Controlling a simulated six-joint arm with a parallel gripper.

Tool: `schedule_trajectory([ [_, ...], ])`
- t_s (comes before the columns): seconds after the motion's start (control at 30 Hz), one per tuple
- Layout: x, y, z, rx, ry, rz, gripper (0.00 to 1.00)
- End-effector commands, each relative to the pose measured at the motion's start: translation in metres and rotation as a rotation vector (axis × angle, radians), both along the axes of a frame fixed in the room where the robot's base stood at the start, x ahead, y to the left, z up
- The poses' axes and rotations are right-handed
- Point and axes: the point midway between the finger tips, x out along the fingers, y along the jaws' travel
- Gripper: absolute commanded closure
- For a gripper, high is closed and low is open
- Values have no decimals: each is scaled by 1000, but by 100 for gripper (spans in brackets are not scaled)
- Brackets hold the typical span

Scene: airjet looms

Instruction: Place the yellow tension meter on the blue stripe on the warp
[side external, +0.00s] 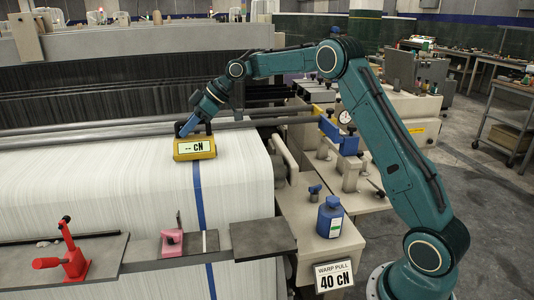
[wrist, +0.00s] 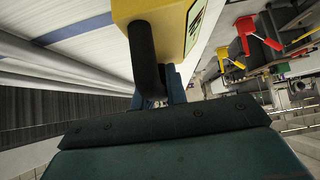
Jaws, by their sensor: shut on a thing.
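The yellow tension meter (side external: 195,149), with a display reading "-- cN", is at the far end of the visible blue stripe (side external: 198,195) on the white warp (side external: 90,185). My gripper (side external: 187,127) is shut on the meter's black handle from above and behind. In the wrist view the meter (wrist: 150,12) fills the top middle, with its dark handle (wrist: 143,55) at my jaws. The blue stripe (wrist: 80,30) runs towards the meter there. I cannot tell whether the meter's underside touches the warp. The meter hides the stripe beneath it.
A dark rail (side external: 140,247) crosses the front of the warp, carrying a red clamp (side external: 68,255) and a pink block (side external: 172,241). A blue bottle (side external: 330,217) and a "WARP PULL 40 cN" sign (side external: 334,277) are at right. Roller bars (side external: 90,131) lie behind.

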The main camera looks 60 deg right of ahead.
Motion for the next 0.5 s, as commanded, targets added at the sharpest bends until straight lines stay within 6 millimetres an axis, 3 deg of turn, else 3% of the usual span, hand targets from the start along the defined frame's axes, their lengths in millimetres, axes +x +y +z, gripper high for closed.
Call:
schedule_trajectory([
  [0.5,0,0,-11,-2,-3,1,100],
])
